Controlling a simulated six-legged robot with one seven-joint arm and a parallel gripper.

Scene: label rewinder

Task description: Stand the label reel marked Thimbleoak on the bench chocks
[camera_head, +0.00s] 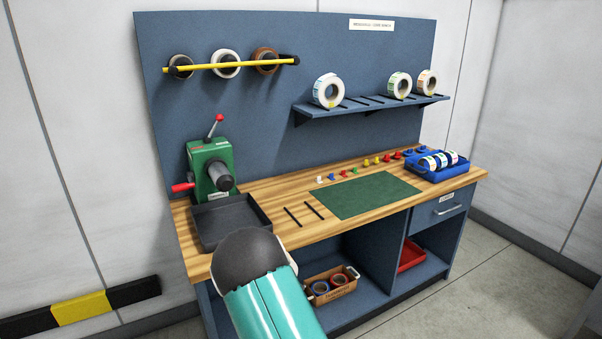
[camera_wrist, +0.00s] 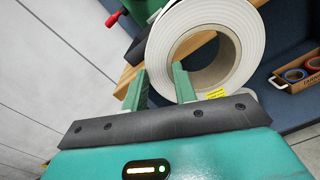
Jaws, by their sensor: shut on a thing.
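My gripper (camera_wrist: 162,72) shows in the wrist view with its green fingers shut on the wall of a white label reel (camera_wrist: 243,28). One finger is at the outer side and one is at the core opening. A yellow tag (camera_wrist: 216,94) is on the reel; its text is too small to read, so I cannot tell if this is Thimbleoak. In the head view my arm hides the gripper and most of the reel; a pale sliver of it (camera_head: 291,260) shows. The bench chocks, two dark parallel bars (camera_head: 292,217), lie bare on the wooden bench top (camera_head: 268,191).
A black tray (camera_head: 232,222) and green machine (camera_head: 209,168) stand left of the chocks, a green mat (camera_head: 368,194) right. A shelf (camera_head: 372,105) holds three reels; a yellow rod (camera_head: 215,67) carries three. A blue crate (camera_head: 410,169) stands at the right end.

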